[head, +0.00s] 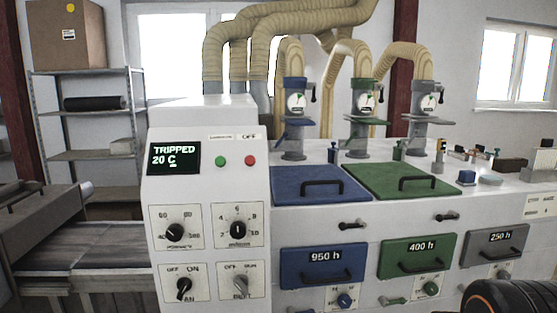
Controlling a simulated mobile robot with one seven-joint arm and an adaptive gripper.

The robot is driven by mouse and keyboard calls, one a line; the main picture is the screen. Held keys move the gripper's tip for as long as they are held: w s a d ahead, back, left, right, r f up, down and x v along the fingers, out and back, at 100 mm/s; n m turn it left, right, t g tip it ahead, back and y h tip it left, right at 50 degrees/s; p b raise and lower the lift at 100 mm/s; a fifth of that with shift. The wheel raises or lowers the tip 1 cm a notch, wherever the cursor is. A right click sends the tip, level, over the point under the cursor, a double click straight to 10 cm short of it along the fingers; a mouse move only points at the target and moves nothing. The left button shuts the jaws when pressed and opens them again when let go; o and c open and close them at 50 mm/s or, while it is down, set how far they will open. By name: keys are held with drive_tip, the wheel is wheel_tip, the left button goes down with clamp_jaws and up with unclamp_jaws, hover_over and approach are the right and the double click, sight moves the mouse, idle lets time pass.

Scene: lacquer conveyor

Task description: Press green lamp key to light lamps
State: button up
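The green lamp key (220,161) is a small round button on the white control cabinet (260,205), to the right of the display. A red key (250,160) sits just right of it, under a label that reads OFF. The label (221,137) above the green key is too small to read surely. The dark display (173,158) reads TRIPPED and 20 C in pale letters. No gripper touches the keys. A black and orange part at the lower right edge looks like part of my arm; its gripper end is out of view.
Dials and switches (238,230) fill the cabinet front below the keys. The white machine (320,228) to the right carries blue and green lids, lamp-house drawers and ducts. A conveyor (80,245) lies left. The space before the keys looks clear.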

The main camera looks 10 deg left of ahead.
clamp_jaws()
idle(1.2)
